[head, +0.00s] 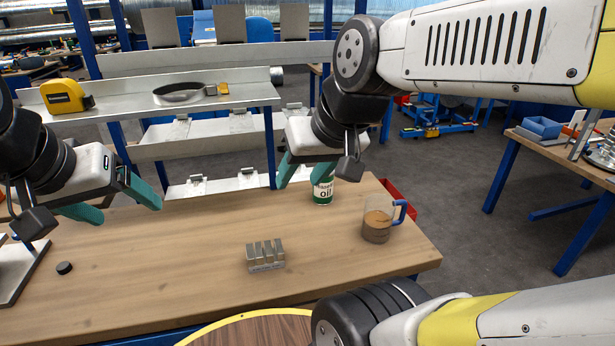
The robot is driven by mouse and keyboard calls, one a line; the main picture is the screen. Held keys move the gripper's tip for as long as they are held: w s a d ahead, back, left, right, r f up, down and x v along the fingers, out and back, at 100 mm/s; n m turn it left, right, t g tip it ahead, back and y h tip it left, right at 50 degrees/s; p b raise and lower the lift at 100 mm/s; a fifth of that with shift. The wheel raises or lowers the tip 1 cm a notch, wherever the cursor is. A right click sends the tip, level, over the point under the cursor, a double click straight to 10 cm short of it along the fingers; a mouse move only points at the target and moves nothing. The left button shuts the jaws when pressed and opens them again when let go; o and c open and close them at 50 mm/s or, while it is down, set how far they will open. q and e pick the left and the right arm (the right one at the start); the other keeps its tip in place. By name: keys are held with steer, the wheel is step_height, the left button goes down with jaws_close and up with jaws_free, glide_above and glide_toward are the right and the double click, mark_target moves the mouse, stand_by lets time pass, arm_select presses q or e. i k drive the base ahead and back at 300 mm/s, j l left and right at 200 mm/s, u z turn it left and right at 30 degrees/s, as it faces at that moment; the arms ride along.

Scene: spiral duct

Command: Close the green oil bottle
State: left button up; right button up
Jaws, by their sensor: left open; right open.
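The oil bottle (323,192), white and green with "oil" on its label, stands upright near the table's back edge. Its top is hidden behind my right gripper (300,181), which is open, with one green finger overlapping the bottle; I cannot tell whether they touch. A small black round piece (65,267), possibly a cap, lies on the table at the left. My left gripper (128,212) is open and empty above the left part of the table, up and to the right of the black piece.
The wooden table (180,270) holds a metal slotted block (265,256) and a glass mug (377,225) with brown contents and a blue handle. The table's left middle is clear.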

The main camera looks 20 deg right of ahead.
mark_target(323, 193)
steer(key=u, duration=1.3)
steer(key=z, duration=2.15)
